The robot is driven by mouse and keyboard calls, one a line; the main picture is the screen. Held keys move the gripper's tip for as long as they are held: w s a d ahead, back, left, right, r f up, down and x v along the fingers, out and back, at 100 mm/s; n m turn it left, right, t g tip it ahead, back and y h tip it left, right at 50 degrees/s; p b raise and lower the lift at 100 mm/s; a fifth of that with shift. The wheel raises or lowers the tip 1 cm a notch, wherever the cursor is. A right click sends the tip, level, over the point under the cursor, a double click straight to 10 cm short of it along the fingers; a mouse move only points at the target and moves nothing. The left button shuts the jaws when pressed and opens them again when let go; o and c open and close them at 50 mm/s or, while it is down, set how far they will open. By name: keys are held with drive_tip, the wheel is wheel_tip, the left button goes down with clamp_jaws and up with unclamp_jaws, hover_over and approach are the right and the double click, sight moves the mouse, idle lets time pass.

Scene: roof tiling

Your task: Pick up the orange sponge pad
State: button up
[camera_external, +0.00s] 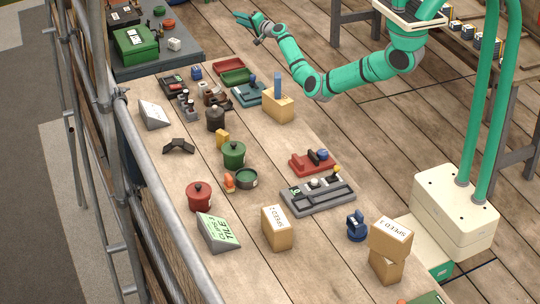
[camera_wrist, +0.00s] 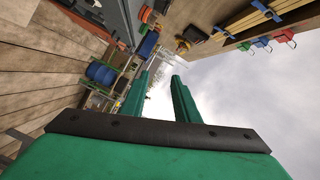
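A small yellow-orange block (camera_external: 222,138) sits on the wooden deck between a dark brown pot and a green pot; it may be the orange sponge pad, but it is too small to be sure. A small orange and whitish object (camera_external: 229,181) stands nearer, beside a dark green bowl. My gripper (camera_external: 246,20) is raised at the top of the external view, far from both. In the wrist view its two green fingers (camera_wrist: 160,95) are apart with nothing between them. Neither orange object can be made out in the wrist view.
A green lidded pot (camera_external: 234,154), a red pot (camera_external: 199,197) and a dark brown pot (camera_external: 215,118) stand around the orange objects. Cardboard boxes (camera_external: 277,228) and a grey tray (camera_external: 318,195) lie nearer. Scaffold rails (camera_external: 160,170) run along the left edge.

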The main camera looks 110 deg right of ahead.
drive_tip(key=w+d+r+t, duration=0.1)
drive_tip(key=w+d+r, duration=0.1)
drive_tip(key=w+r, duration=0.6)
drive_tip(key=w+a+r+n+t+y, duration=0.25)
drive_tip(key=w+r, duration=0.35)
drive_tip(key=w, duration=0.3)
drive_tip(key=w+a+f+n+y, duration=0.3)
drive_tip(key=w+a+n+y, duration=0.25)
drive_tip(key=w+a, duration=2.25)
drive_tip(key=w+a+f+g+y, duration=0.1)
drive_tip(key=w+a+f+y, duration=0.15)
drive_tip(key=a, duration=0.45)
drive_tip(key=w+a+f+g+y, duration=0.1)
drive_tip(key=w+a, duration=0.2)
drive_tip(key=a, duration=0.4)
drive_tip(key=n+g+y, duration=0.1)
drive_tip(key=g+y, duration=0.4)
drive_tip(key=g, duration=0.3)
hover_over(229, 177)
drive_tip(key=d, duration=0.1)
drive_tip(key=f, duration=1)
drive_tip(key=shift+w+f, duration=0.25)
drive_tip(key=shift+w, duration=0.05)
drive_tip(key=f, duration=0.3)
drive_tip(key=a+f, duration=0.1)
drive_tip(key=shift+s+f, duration=0.3)
drive_tip(key=shift+f, duration=3.15)
